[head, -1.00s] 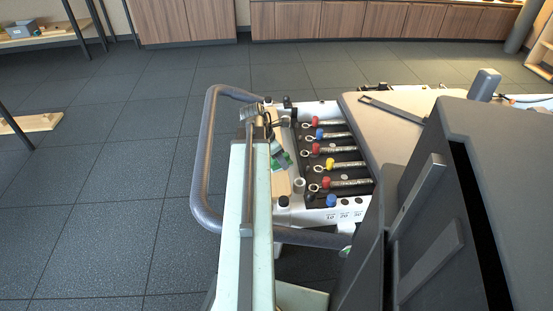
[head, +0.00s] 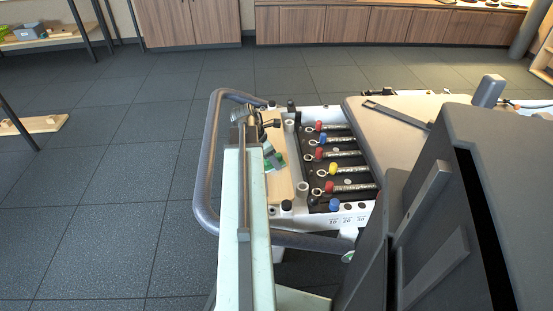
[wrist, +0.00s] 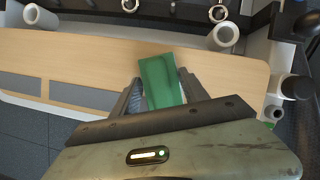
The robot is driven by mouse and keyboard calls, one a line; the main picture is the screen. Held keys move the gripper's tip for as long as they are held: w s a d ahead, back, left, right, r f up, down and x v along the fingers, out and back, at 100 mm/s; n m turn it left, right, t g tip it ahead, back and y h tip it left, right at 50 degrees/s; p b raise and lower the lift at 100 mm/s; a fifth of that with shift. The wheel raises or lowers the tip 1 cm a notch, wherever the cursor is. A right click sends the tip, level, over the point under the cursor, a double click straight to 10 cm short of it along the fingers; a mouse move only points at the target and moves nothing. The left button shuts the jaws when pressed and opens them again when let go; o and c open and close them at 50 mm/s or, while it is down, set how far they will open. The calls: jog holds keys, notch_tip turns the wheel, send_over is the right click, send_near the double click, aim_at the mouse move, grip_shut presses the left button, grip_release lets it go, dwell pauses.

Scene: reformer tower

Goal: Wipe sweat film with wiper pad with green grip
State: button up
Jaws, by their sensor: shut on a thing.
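My gripper (wrist: 155,92) is shut on the green grip of the wiper pad (wrist: 160,80). The grip is a green block between the two dark fingers, over the pale wooden board (wrist: 225,72). I cannot make out a sweat film on the board. A grey-brown patch (wrist: 85,97) shows near the board's left front edge, but I cannot tell what it is.
A grey tubular rail (head: 205,165) curves round the board's left side. Springs with red, blue and yellow ends (head: 345,153) lie right of the board. White posts (wrist: 225,35) and a black knob (wrist: 297,87) stand at its edges. Open floor (head: 110,200) lies left.

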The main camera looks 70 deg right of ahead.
jog(key=shift+w+a, duration=0.25)
jog(key=shift+w, duration=0.4)
jog(key=shift+w+a, duration=0.25)
jog(key=shift+w, duration=0.35)
jog(key=shift+w+a, duration=0.25)
jog(key=shift+w, duration=0.4)
jog(key=shift+w+d, duration=0.2)
jog(key=shift+d, duration=0.4)
jog(key=shift+w+d, duration=0.15)
jog(key=shift+d, duration=0.4)
jog(key=shift+s+d, duration=0.3)
jog(key=shift+s, duration=0.6)
jog(key=shift+s+d, duration=0.3)
jog(key=shift+s, duration=0.6)
jog(key=shift+s+d, duration=0.35)
jog(key=shift+s, duration=0.55)
jog(key=shift+s+d, duration=0.35)
jog(key=shift+s, duration=0.5)
notch_tip(320, 180, up, 6)
jog(key=p, duration=0.6)
